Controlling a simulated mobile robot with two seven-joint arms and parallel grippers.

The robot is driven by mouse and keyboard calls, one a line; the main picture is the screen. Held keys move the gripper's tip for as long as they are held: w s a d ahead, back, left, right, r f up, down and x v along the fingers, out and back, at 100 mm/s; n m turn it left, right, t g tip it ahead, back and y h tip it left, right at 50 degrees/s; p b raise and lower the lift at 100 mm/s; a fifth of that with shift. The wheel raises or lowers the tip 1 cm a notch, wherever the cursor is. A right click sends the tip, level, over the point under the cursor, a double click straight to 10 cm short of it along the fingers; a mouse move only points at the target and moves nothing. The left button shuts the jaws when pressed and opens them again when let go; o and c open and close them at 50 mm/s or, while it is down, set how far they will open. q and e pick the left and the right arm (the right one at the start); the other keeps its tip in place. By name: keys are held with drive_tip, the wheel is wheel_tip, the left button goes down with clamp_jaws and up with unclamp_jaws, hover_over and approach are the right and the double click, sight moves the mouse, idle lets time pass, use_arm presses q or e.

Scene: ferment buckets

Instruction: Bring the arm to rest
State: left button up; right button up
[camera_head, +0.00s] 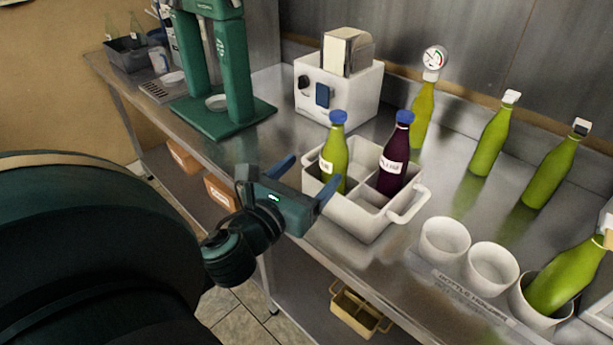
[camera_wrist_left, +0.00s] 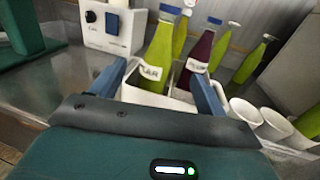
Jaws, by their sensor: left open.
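My left gripper (camera_head: 302,184) is open and empty, with its two blue fingers spread apart at the near edge of the steel counter. It is in front of the white divided crate (camera_head: 362,219). The crate holds a green bottle with a blue cap (camera_head: 334,155) and a dark purple bottle with a blue cap (camera_head: 392,166), both upright. In the left wrist view the open fingers (camera_wrist_left: 160,85) frame the crate, with the green bottle (camera_wrist_left: 158,62) and purple bottle (camera_wrist_left: 197,60) beyond them. My right gripper is not in view.
A green press (camera_head: 222,80) and a white box device (camera_head: 338,90) stand behind. Several green bottles (camera_head: 493,135) stand along the wall. White cups (camera_head: 445,240) line the front right; the rightmost holds a tilted green bottle (camera_head: 566,280). A yellowish bin (camera_head: 358,310) sits on the lower shelf.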

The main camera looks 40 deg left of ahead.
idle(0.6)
use_arm(q)
drive_tip(key=s+f+n+g+y, duration=0.1)
drive_tip(key=s+f+n+g, duration=0.25)
drive_tip(key=f+n, duration=0.45)
drive_tip(key=s+f+n+g+y, duration=0.15)
drive_tip(key=f+n+g, duration=0.35)
drive_tip(key=n, duration=0.7)
drive_tip(key=s+d+f+n+g+h, duration=0.6)
drive_tip(key=s+d+n, duration=0.35)
drive_tip(key=n, duration=0.35)
drive_tip(key=w+d+f+m+t+h+p, duration=0.1)
drive_tip(key=w+d+f+t+h+p, duration=0.1)
drive_tip(key=w+d+f+t+p, duration=0.1)
drive_tip(key=shift+w+d+f+t, duration=0.65)
drive_tip(key=shift+w+d+t, duration=0.8)
drive_tip(key=shift+t, duration=0.6)
drive_tip(key=shift+a, duration=0.1)
